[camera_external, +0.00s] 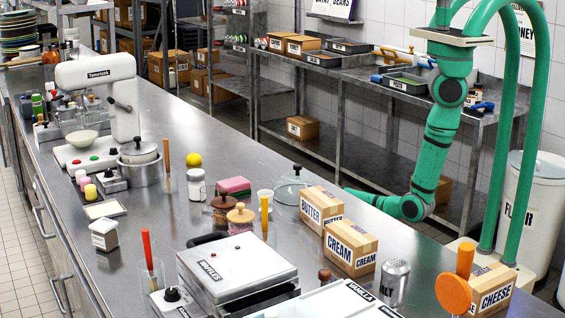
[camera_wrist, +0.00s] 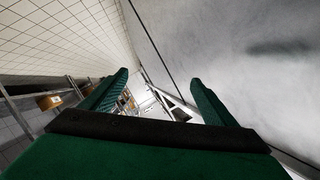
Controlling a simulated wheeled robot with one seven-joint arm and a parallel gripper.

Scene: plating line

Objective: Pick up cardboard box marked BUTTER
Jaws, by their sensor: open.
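The cardboard box marked BUTTER (camera_external: 318,205) stands on the steel counter in the external view, right of the middle. The box marked CREAM (camera_external: 350,250) stands just in front of it and covers part of its lettering. My green arm reaches down on the far side of the counter and its lower part runs left, low beside the counter edge near the BUTTER box. My gripper's end is not clear there. In the wrist view, my gripper (camera_wrist: 158,82) shows two green fingers spread apart with nothing between them. The BUTTER box is not recognisable in the wrist view.
A glass jar (camera_external: 290,189) stands left of the BUTTER box, and an orange-handled tool in a glass (camera_external: 265,214) is further left. A metal shaker (camera_external: 394,283) and a CHEESE box (camera_external: 493,290) stand nearer. A steel shelf (camera_external: 345,150) stands behind, across a gap.

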